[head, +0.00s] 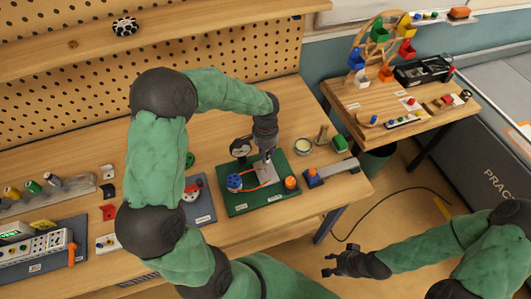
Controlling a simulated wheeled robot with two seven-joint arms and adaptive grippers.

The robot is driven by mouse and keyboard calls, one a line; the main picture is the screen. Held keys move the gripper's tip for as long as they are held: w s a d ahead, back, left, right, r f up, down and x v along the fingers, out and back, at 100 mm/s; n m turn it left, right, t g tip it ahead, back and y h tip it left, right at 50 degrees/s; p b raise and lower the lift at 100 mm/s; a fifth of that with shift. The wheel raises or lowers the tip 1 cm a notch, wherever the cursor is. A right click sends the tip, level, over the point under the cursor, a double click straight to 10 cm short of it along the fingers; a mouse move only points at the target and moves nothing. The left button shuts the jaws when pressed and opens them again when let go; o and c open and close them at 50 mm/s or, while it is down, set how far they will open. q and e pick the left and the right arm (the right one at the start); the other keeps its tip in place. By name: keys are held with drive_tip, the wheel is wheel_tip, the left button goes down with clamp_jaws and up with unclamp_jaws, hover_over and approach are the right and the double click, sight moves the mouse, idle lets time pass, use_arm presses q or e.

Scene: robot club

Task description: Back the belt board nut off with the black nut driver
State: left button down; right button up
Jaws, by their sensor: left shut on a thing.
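The belt board (240,207) is a green board on the bench. It carries a blue round part (234,182), an orange belt (262,185), a pale plate (267,174) and an orange knob (291,183). My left gripper (267,150) points down over the pale plate and is shut on a slim dark thing, which looks like the black nut driver. The gripper mostly hides it, and the nut cannot be made out. Whether the tool touches the board is too small to tell. My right gripper (329,265) is open and empty, out past the bench's front edge.
A gauge (240,148), a round tin (303,146) and a green-topped block (340,144) stand behind the board. A blue-ended grey bar (335,171) lies right of it. A grey board (199,207) is on its left. A side table (425,118) with coloured parts stands at right.

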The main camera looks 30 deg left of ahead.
use_arm(q)
drive_tip(key=n+b, duration=0.2)
drive_tip(key=n, duration=0.4)
drive_tip(key=shift+f+b, duration=0.15)
drive_tip(key=shift+b, duration=0.25)
drive_tip(key=shift+c, duration=1.1)
unclamp_jaws()
drive_tip(key=shift+o, duration=1.1)
drive_tip(key=shift+r, duration=0.2)
drive_tip(key=shift+w+r, duration=0.1)
drive_tip(key=shift+r, duration=0.1)
drive_tip(key=shift+w+a+r+p, duration=0.15)
drive_tip(key=shift+r+p, duration=0.9)
drive_tip(key=shift+r, duration=0.3)
drive_tip(key=shift+r+p, duration=0.75)
drive_tip(key=shift+r, duration=0.55)
